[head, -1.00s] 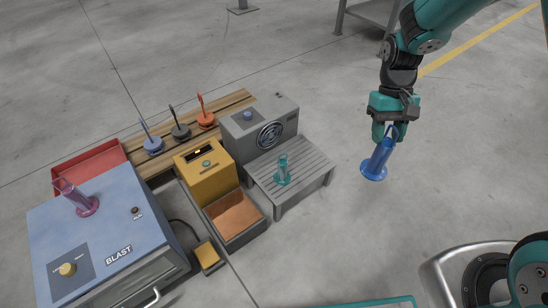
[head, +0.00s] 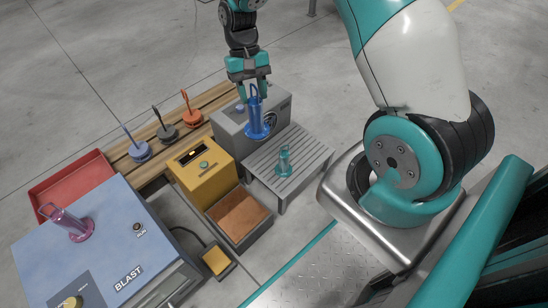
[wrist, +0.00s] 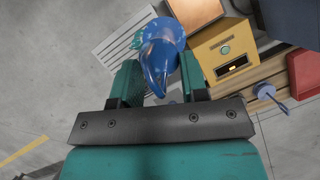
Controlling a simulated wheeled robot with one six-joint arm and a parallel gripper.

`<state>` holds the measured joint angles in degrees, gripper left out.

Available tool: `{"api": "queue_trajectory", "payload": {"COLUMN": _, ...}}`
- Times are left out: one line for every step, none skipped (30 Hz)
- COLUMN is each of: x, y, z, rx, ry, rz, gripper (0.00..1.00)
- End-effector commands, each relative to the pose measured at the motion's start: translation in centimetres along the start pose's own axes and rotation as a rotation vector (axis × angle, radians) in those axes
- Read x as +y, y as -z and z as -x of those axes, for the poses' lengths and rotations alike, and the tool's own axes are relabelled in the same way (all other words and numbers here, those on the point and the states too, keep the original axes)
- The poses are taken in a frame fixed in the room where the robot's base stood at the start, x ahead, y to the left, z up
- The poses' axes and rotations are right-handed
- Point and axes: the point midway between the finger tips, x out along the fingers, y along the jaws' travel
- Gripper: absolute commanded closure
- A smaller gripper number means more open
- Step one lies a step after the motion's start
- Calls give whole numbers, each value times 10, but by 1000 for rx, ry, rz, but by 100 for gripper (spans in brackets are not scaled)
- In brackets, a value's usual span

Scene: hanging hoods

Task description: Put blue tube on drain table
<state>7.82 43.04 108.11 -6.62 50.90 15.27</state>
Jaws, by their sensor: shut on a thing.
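The blue tube (head: 256,118) is a translucent blue cylinder with a wide round base and a loop at its top. My gripper (head: 256,92) is shut on its upper part and holds it upright, base down. In the head view it overlaps the grey fan box and the back of the drain table (head: 312,158), a slatted grey table. How high it hangs is hard to tell. The wrist view shows the tube (wrist: 160,62) between my fingers, with the slats (wrist: 122,42) beyond it. A teal tube (head: 284,162) stands on the drain table's left part.
A grey fan box (head: 284,108) stands behind the drain table. A yellow box (head: 203,168) and an open brown-lined bin (head: 240,215) are left of it. A purple tube (head: 68,222) stands on the blue BLAST cabinet (head: 105,235). The table's right slats are bare.

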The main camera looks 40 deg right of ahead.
Motion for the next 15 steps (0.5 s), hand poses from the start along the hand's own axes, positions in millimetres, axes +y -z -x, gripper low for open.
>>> {"api": "queue_trajectory", "payload": {"x": 16, "y": 16, "z": -16, "rx": 0, "ry": 57, "rz": -134, "gripper": 100}}
{"api": "queue_trajectory", "payload": {"x": 25, "y": 23, "z": -20, "rx": 0, "ry": 96, "rz": -226, "gripper": 100}}
{"api": "queue_trajectory", "payload": {"x": 37, "y": 32, "z": -26, "rx": 1, "ry": 152, "rz": -354, "gripper": 100}}
{"api": "queue_trajectory", "payload": {"x": 46, "y": 39, "z": -30, "rx": 0, "ry": 194, "rz": -456, "gripper": 100}}
{"api": "queue_trajectory", "payload": {"x": 56, "y": 46, "z": -34, "rx": 1, "ry": 239, "rz": -561, "gripper": 100}}
{"api": "queue_trajectory", "payload": {"x": 68, "y": 54, "z": -39, "rx": 1, "ry": 297, "rz": -702, "gripper": 100}}
{"api": "queue_trajectory", "payload": {"x": 79, "y": 60, "z": -43, "rx": 1, "ry": 343, "rz": -811, "gripper": 100}}
{"api": "queue_trajectory", "payload": {"x": 90, "y": 66, "z": -47, "rx": 1, "ry": 389, "rz": -921, "gripper": 100}}
{"api": "queue_trajectory", "payload": {"x": 104, "y": 73, "z": -52, "rx": 1, "ry": 452, "rz": -1070, "gripper": 100}}
{"api": "queue_trajectory", "payload": {"x": 116, "y": 78, "z": -56, "rx": 1, "ry": 500, "rz": -1185, "gripper": 100}}
{"api": "queue_trajectory", "payload": {"x": 127, "y": 83, "z": -59, "rx": 2, "ry": 548, "rz": -1299, "gripper": 100}}
{"api": "queue_trajectory", "payload": {"x": 143, "y": 88, "z": -63, "rx": 3, "ry": 611, "rz": -1448, "gripper": 100}}
{"api": "queue_trajectory", "payload": {"x": 154, "y": 92, "z": -67, "rx": 2, "ry": 655, "rz": -1556, "gripper": 100}}
{"api": "queue_trajectory", "payload": {"x": 165, "y": 95, "z": -69, "rx": 3, "ry": 698, "rz": -1658, "gripper": 100}}
{"api": "queue_trajectory", "payload": {"x": 179, "y": 98, "z": -72, "rx": 5, "ry": 751, "rz": -1786, "gripper": 100}}
